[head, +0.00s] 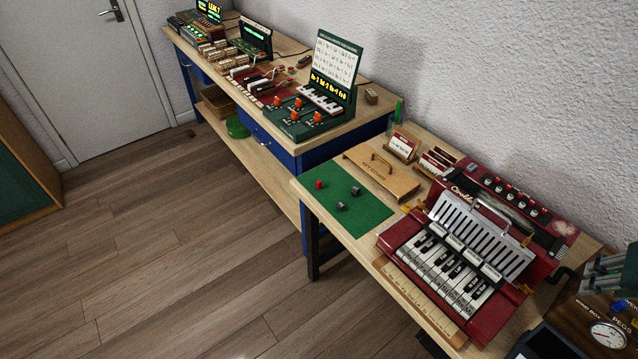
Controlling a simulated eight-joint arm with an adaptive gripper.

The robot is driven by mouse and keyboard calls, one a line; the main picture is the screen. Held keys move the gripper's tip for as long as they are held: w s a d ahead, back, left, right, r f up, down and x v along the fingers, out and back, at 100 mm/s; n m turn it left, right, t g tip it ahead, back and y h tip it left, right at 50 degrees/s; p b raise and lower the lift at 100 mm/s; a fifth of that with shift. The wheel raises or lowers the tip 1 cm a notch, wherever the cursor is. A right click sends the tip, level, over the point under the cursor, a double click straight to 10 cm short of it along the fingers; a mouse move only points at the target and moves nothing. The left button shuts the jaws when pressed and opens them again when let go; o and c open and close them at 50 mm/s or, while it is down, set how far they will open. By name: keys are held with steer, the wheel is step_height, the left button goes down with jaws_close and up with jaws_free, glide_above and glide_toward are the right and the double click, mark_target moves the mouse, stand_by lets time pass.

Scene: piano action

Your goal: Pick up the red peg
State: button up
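A small red piece (318,184), which looks like the red peg, sits on the green mat (368,220) near its left corner. Two small dark grey pieces stand on the same mat to its right, one farther back (355,190) and one nearer the front (341,206). The red piece is apart from both and nothing covers it. I do not see my gripper in this view.
A red accordion-like instrument with piano keys (450,270) stands to the right. A blue workbench (310,150) holds several devices at the left.

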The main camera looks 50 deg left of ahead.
steer(key=w+a+n+p, duration=0.1)
steer(key=w+a+n, duration=0.1)
steer(key=a, duration=0.7)
steer(key=w+a+n+g+p, duration=0.1)
steer(key=w+a, duration=0.2)
steer(key=a, duration=0.6)
steer(key=w+a+n+g+p, duration=0.1)
steer(key=w+a+n, duration=0.1)
steer(key=a, duration=0.6)
steer(key=shift+w+a+r+n+y, duration=0.3)
steer(key=shift+w+a, duration=0.1)
steer(key=shift+w, duration=0.25)
steer(key=a+f+n+g+p, duration=0.1)
steer(key=a+f+n+p, duration=0.15)
steer(key=a, duration=0.95)
steer(key=n+g+h+p, duration=0.2)
steer(key=n+p, duration=0.1)
steer(key=n, duration=0.3)
glide_above(319, 181)
steer(key=f, duration=1.7)
steer(key=shift+w+d, duration=0.1)
steer(key=shift+w, duration=0.2)
steer(key=shift+s+a+f, duration=0.2)
steer(key=shift+s+f, duration=0.05)
steer(key=shift+f, duration=0.1)
steer(key=shift+f, duration=1.2)
